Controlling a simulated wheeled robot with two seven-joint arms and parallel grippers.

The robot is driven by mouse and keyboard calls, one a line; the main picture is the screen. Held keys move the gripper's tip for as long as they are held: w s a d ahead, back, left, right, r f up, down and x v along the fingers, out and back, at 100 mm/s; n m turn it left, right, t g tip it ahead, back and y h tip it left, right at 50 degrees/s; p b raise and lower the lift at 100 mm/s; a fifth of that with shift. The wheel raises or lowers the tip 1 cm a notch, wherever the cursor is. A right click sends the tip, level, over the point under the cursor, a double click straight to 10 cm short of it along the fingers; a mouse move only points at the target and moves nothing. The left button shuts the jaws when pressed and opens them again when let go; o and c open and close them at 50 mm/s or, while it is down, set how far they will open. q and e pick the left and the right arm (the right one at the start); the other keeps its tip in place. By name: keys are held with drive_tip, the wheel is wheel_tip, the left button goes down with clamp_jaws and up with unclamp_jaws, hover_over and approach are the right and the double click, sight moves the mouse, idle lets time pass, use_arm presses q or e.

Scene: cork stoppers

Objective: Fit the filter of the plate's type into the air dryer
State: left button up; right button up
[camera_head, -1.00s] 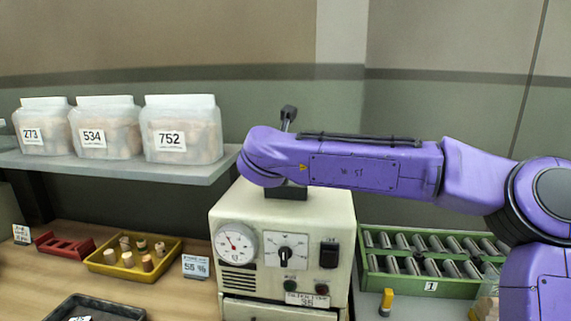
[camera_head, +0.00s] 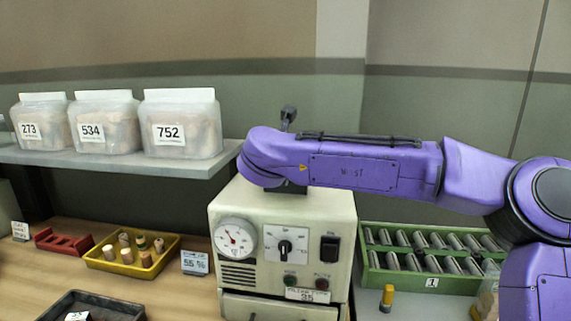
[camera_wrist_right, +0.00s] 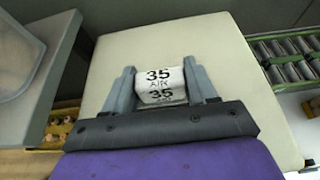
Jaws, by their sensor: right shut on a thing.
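The air dryer (camera_head: 233,196) is a cream box with a gauge, a knob, a black switch and a plate (camera_head: 307,295) reading "35" low on its front. My right gripper (camera_wrist_right: 160,86) is above the dryer's cream top in the right wrist view. Its two grey fingers are shut on a white filter (camera_wrist_right: 160,77) marked "35 AIR". In the head view my right arm reaches in from the right over the dryer, and the filter is hidden. Whether the filter touches the dryer cannot be told. My left gripper is not in view.
Tubs labelled 273 (camera_head: 43,122), 534 (camera_head: 105,122) and 752 (camera_head: 181,125) stand on a shelf (camera_head: 200,170) at left. A yellow tray (camera_head: 118,268) of corks, a red rack (camera_head: 62,242) and a dark tray (camera_head: 110,311) lie below. A green roller rack (camera_head: 385,282) stands right.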

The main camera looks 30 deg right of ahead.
drive_tip(key=o, duration=1.1)
drive_tip(key=shift+o, duration=0.2)
drive_tip(key=shift+s+a, duration=0.1)
drive_tip(key=b+v, duration=0.3)
drive_tip(key=v, duration=0.7)
drive_tip(key=shift+s+a+r, duration=0.1)
drive_tip(key=shift+r, duration=0.05)
